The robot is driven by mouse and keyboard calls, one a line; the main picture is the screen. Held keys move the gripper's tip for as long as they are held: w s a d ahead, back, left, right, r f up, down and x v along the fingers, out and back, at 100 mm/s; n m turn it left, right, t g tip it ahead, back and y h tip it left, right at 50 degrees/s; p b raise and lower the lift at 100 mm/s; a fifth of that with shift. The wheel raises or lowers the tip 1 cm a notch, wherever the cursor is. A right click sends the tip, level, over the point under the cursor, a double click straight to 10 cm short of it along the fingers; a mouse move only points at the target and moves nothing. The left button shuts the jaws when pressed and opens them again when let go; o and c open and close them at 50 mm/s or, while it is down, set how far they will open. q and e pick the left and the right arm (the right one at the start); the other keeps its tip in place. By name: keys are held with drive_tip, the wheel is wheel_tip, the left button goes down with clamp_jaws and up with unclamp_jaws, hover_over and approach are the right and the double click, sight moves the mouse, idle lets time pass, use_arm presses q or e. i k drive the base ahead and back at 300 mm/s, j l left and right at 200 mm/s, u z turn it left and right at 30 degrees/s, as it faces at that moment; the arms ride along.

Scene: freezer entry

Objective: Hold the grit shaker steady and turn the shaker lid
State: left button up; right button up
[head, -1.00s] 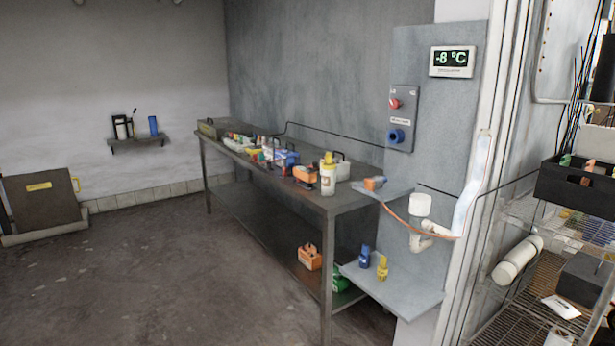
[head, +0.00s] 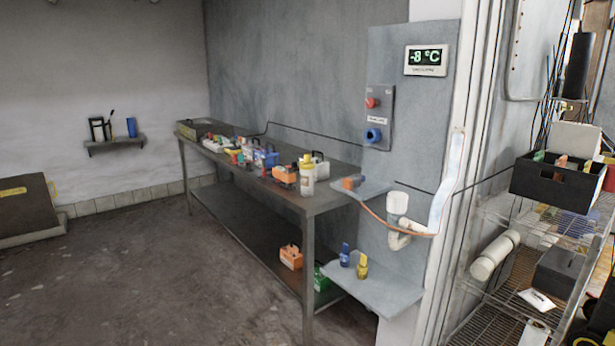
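A white bottle (head: 307,180) with a yellow lid (head: 307,159) stands upright near the front right end of the metal table; it looks like the grit shaker with its lid on. Its label is too small to read. An orange and black item stands just left of it. Neither of my grippers shows in the head view, and nothing is seen touching the bottle.
The long metal table (head: 316,204) holds several small items toward its far end. A grey wall shelf (head: 372,292) with a blue and a yellow item juts out at right. A wire rack with a black crate (head: 556,184) stands far right.

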sight(306, 156)
drive_tip(key=i+j+u, duration=0.3)
drive_tip(key=i, duration=0.35)
drive_tip(key=i+j+u, duration=0.3)
drive_tip(key=i, duration=0.45)
drive_tip(key=i+j+u, duration=0.1)
drive_tip(key=i+u, duration=0.2)
drive_tip(key=i, duration=0.4)
drive_tip(key=i+j+z, duration=0.1)
drive_tip(key=i+z, duration=0.35)
drive_tip(key=i+j+z, duration=0.25)
drive_tip(key=i+z, duration=0.15)
drive_tip(key=i, duration=0.05)
